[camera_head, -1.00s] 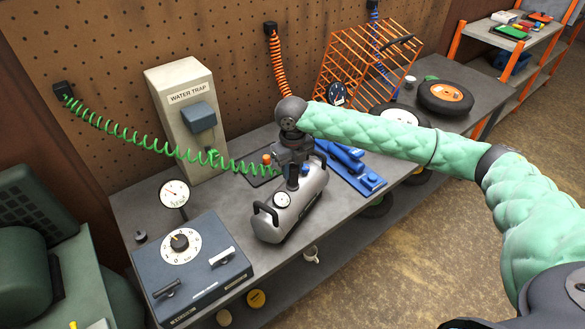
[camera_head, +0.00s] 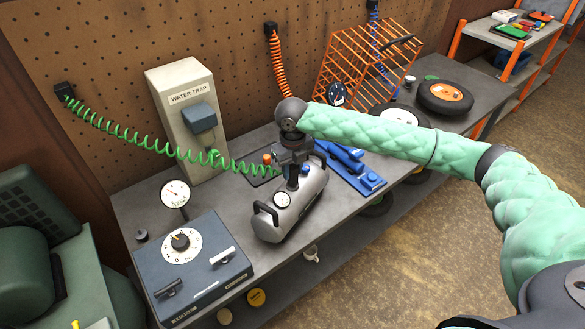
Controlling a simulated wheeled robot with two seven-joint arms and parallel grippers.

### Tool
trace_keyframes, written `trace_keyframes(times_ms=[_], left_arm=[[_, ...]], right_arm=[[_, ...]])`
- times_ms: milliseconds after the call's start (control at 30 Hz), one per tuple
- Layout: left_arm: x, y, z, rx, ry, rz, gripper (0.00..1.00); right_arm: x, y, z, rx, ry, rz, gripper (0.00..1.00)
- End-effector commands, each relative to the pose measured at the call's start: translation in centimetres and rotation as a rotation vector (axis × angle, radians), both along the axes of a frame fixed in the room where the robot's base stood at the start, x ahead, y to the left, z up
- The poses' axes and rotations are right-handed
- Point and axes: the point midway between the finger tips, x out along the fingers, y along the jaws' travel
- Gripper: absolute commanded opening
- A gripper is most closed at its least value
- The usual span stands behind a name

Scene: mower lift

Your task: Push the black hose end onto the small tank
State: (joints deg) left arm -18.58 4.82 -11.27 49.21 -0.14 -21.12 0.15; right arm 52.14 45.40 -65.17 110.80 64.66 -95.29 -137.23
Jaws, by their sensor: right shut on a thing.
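The small tank (camera_head: 298,211) is a grey cylinder with black handles and a round gauge, lying on the workbench. My right gripper (camera_head: 291,168) is above the tank's top, at its far side, pointing down. It is shut on the black hose end (camera_head: 292,183), which is mostly hidden by the fingers. The green coiled hose (camera_head: 150,142) runs from the wall to the gripper. The hose end is at or just above the tank's top fitting; I cannot tell if they are joined. My left gripper is not in view.
A water trap box (camera_head: 187,125) stands behind left. A control box with a dial (camera_head: 194,268) and a gauge is at front left. Blue tools (camera_head: 349,165) lie right of the tank. An orange rack (camera_head: 365,65) and wheels (camera_head: 445,97) stand farther right.

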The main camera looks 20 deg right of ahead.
Motion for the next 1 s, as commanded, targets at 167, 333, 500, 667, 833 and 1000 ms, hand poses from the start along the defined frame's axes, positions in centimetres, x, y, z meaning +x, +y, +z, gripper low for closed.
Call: trace_keyframes(times_ms=[167, 333, 500, 667, 833, 1000], left_arm=[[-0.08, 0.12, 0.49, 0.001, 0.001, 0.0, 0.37], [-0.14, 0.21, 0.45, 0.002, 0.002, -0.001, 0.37], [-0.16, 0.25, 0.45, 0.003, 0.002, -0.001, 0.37], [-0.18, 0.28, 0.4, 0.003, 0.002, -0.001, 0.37], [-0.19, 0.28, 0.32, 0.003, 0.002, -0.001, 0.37], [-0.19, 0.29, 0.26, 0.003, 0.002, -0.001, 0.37]], right_arm=[[-0.01, 0.01, 0.12, 0.0, 0.0, 0.0, 0.04], [-0.01, 0.01, 0.01, 0.0, 0.0, 0.0, 0.04], [-0.01, 0.01, 0.02, 0.0, 0.0, 0.0, 0.04], [-0.01, 0.01, -0.1, 0.0, 0.0, 0.0, 0.04], [-0.01, 0.01, -0.37, 0.0, 0.0, 0.0, 0.04], [-0.01, 0.01, -0.65, 0.0, 0.0, 0.0, 0.04]])
